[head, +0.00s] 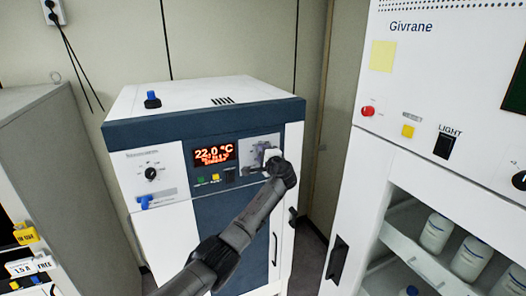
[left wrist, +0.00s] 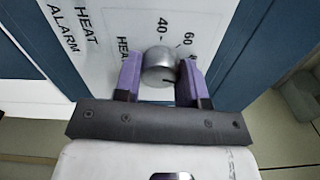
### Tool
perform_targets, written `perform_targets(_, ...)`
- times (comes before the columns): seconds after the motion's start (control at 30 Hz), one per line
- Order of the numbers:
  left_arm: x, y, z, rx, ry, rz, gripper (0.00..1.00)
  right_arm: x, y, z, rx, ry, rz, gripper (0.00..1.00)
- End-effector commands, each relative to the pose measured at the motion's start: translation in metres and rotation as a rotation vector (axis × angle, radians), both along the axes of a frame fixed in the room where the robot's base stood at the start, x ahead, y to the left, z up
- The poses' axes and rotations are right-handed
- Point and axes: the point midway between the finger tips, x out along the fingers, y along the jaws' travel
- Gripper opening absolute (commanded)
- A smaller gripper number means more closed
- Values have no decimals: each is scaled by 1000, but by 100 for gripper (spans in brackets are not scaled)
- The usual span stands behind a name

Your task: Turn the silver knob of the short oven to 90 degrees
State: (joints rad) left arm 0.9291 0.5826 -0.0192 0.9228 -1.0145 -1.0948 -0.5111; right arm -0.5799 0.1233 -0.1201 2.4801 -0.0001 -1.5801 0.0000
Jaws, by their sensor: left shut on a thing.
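The short oven (head: 195,125) is a white and dark blue cabinet in the middle of the head view. Its display (head: 215,153) reads 22.0 °C. The silver knob (left wrist: 159,68) shows in the left wrist view, with a dark pointer line on it and the marks 40 and 60 beside it. My left gripper (left wrist: 160,82) has its purple fingers shut on the knob, one on each side. In the head view my left gripper (head: 267,160) is at the upper right panel of the oven and hides the knob. My right gripper is not in view.
A black dial (head: 151,173) and green and yellow buttons (head: 215,178) are on the oven front. A taller white cabinet marked Givrane (head: 410,60), with bottles (head: 436,232) on its shelves, stands at the right. A grey cabinet (head: 50,150) stands at the left.

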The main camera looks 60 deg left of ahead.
Motion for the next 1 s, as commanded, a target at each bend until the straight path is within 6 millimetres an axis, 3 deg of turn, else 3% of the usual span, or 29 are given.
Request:
perform_targets(0.7,0,0,0,10,61,-1,14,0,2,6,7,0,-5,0)
perform_targets(0.73,0,0,0,10,61,-1,39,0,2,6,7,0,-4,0)
perform_targets(1.0,0,0,0,10,61,-1,63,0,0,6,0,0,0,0)
